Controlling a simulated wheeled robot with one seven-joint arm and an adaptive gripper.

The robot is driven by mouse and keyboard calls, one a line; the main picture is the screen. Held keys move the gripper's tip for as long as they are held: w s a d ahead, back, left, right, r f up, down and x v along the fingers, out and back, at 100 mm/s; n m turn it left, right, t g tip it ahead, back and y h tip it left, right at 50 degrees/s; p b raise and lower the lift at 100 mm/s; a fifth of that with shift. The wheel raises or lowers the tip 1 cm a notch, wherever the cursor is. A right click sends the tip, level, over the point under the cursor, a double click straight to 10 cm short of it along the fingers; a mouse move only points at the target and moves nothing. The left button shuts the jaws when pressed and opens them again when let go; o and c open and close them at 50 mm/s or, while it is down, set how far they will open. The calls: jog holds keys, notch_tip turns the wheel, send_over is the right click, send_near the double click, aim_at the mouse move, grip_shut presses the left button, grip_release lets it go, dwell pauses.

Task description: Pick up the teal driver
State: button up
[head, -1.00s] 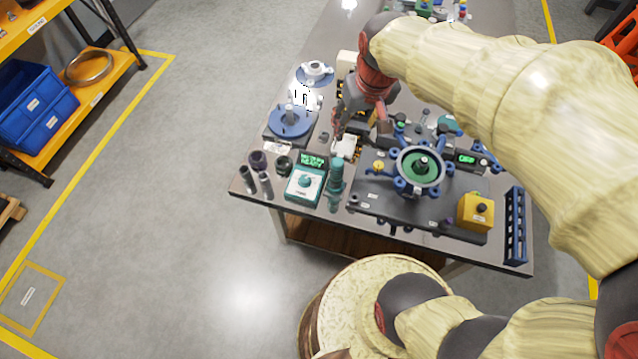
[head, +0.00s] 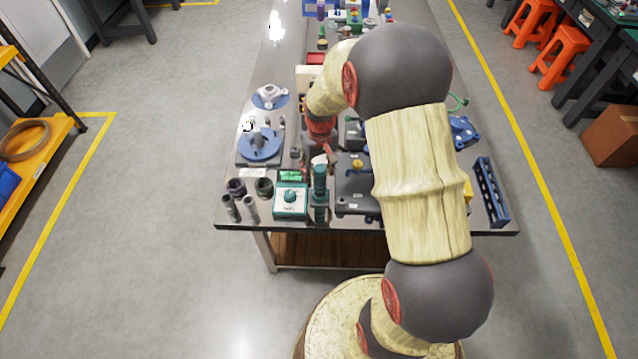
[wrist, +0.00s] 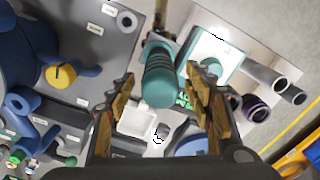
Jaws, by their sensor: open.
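The teal driver (head: 320,185) stands upright near the front edge of the bench, just right of a teal and white dial box (head: 291,200). In the wrist view the driver's ribbed teal handle (wrist: 160,80) points toward the camera, between the two fingers. My gripper (head: 322,158) is above and slightly behind the driver in the head view. Its fingers are apart with nothing held, one on each side of the handle in the wrist view. I cannot tell how far the fingertips are from the handle's top.
The dial box (wrist: 215,62) is close to the right finger. Dark cups and grey tubes (head: 240,206) stand left of it. A blue round fixture (head: 260,145) is farther back. A dark plate (head: 355,190) lies to the right, partly hidden by my arm. A blue rack (head: 490,190) is at the right edge.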

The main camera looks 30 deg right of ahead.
jog(key=f, duration=0.1)
jog(key=f+b, duration=0.1)
jog(key=f, duration=0.1)
jog(key=shift+s+f, duration=0.25)
jog(key=shift+f, duration=0.15)
jog(key=shift+f+b, duration=0.3)
jog(key=shift+f, duration=0.15)
jog(key=shift+r, duration=0.1)
jog(key=shift+c, duration=0.7)
jog(key=c, duration=1.1)
grip_shut()
